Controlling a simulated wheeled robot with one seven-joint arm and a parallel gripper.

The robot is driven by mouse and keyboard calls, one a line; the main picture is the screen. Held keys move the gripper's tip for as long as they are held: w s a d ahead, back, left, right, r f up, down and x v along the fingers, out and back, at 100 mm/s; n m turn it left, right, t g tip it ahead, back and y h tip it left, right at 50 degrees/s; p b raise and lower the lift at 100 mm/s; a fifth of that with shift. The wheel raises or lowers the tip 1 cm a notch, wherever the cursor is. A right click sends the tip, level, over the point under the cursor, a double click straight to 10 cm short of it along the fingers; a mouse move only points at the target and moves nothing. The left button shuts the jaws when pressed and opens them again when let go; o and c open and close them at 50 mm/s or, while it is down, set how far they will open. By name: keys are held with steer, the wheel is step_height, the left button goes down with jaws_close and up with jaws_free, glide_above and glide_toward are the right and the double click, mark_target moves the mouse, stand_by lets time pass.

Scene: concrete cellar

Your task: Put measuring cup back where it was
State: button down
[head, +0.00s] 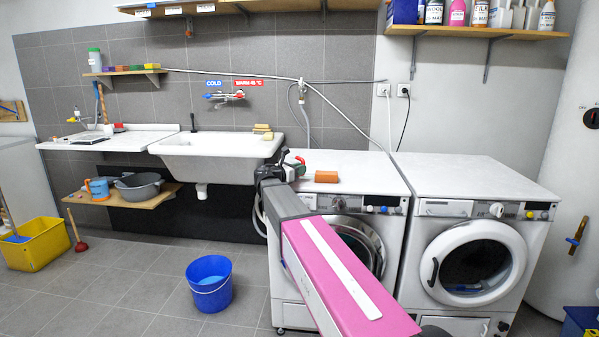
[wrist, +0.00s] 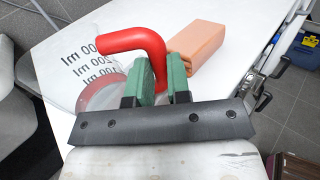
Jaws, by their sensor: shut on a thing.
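The measuring cup (wrist: 92,72) is clear, with dark volume markings and a red handle, on the left in the wrist view. My gripper (wrist: 162,80) has green fingers shut on the red handle. In the head view my gripper (head: 296,162) is over the back left of the left washing machine's white top (head: 358,170). There the cup is mostly hidden or too small to make out, with only a bit of red showing. I cannot tell whether the cup touches the top.
An orange-brown block (head: 326,176) lies on the machine top close to my gripper. A second washing machine (head: 472,180) stands to the right, its top clear. A sink (head: 218,160) is to the left. A blue bucket (head: 209,286) stands on the floor.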

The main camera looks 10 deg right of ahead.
steer(key=shift+f, duration=0.3)
steer(key=shift+f, duration=0.1)
steer(key=c, duration=1.1)
jaws_free()
steer(key=shift+s+a, duration=0.15)
steer(key=shift+a, duration=0.05)
steer(key=v, duration=1.1)
steer(key=shift+s+a, duration=0.15)
steer(key=shift+a, duration=0.1)
